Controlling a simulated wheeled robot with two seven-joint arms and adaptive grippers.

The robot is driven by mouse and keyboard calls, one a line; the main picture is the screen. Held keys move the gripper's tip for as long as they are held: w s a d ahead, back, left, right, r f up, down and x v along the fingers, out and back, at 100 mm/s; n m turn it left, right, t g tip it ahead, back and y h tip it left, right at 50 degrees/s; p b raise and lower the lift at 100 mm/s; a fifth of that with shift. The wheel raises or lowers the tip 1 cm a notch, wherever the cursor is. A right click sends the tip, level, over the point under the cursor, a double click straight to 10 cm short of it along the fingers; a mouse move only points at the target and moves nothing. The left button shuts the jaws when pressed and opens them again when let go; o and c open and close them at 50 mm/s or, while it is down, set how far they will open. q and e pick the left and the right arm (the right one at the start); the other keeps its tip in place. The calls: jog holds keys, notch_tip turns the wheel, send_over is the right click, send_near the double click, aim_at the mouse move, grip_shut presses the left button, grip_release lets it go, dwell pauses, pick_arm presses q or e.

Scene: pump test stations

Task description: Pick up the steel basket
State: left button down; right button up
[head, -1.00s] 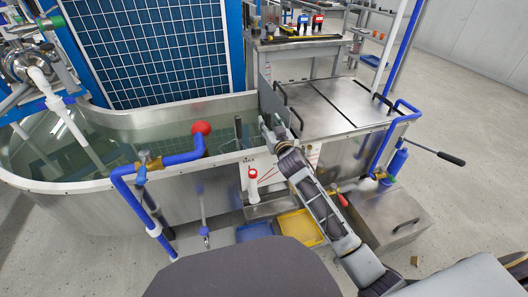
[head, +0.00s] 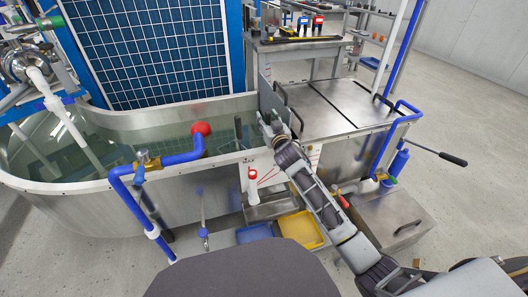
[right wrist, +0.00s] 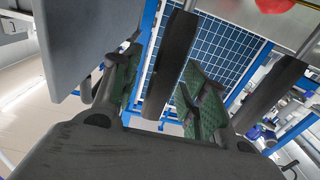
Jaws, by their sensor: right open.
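I cannot clearly make out the body of the steel basket in any view. A dark upright handle (head: 238,129) stands at the near rim of the water tank (head: 110,196). My right gripper (head: 265,119) is above the tank's near rim, right of this handle and beside the lid's black handles. In the right wrist view my right gripper (right wrist: 165,95) is open. Two steel rods with black grips show there, one grip (right wrist: 172,62) between the fingers in the picture and the other (right wrist: 270,95) to the right. I cannot tell whether either touches a finger. My left gripper is out of view.
A red ball (head: 201,128) and blue pipe (head: 125,190) stand left of my arm. A steel lid (head: 335,103) with black handles is at right. A yellow bin (head: 300,229) and a blue bin (head: 254,233) lie below. Open floor is at right.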

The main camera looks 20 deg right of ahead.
jog(key=shift+c, duration=0.3)
grip_shut()
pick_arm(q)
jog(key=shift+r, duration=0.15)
pick_arm(e)
jog(key=shift+r, duration=0.15)
